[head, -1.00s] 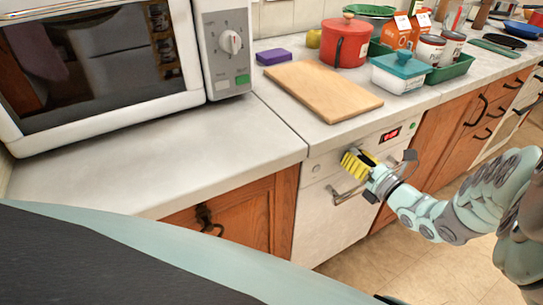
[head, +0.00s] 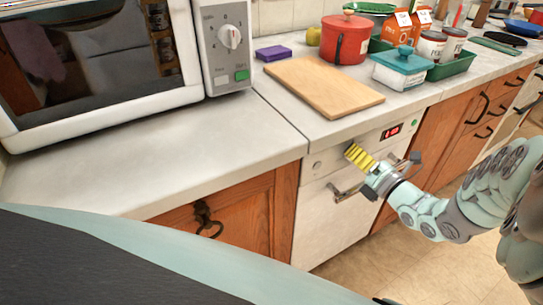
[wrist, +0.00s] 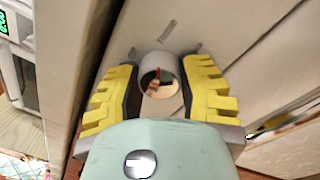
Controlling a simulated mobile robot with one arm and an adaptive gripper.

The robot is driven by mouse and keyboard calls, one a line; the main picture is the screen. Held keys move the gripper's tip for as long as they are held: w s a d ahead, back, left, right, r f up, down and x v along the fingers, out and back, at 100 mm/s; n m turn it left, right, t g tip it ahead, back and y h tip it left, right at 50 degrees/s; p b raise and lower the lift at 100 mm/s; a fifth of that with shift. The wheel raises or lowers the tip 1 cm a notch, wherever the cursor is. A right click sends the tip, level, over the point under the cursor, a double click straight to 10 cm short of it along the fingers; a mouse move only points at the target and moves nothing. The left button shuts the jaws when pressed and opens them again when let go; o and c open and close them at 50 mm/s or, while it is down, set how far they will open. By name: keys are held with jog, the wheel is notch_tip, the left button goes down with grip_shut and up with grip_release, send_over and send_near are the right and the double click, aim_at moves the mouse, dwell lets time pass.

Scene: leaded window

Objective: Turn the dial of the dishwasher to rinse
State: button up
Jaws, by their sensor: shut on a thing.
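The dishwasher (head: 325,225) is the white-fronted appliance under the counter, with a small red lit display (head: 391,131) on its panel. My gripper (head: 352,152), with yellow fingers, is at that panel, left of the display. In the wrist view the dial (wrist: 160,76) is a round white knob with a red line on its face. My gripper (wrist: 158,85) is shut on it, one finger on each side. Short grey marks show on the panel around the dial, too blurred to read. In the head view my gripper hides the dial.
The dishwasher's bar handle (head: 345,192) is just below my gripper. A cutting board (head: 322,86) lies on the counter above. A microwave (head: 222,75) with its own knob stands at left. Wooden cupboard doors (head: 250,212) flank the dishwasher.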

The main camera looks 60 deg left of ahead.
jog(key=shift+w+f, duration=0.1)
jog(key=o, duration=1.2)
jog(key=shift+o, duration=0.2)
jog(key=d, duration=1.2)
jog(key=shift+s+f, duration=0.2)
jog(key=shift+s, duration=0.1)
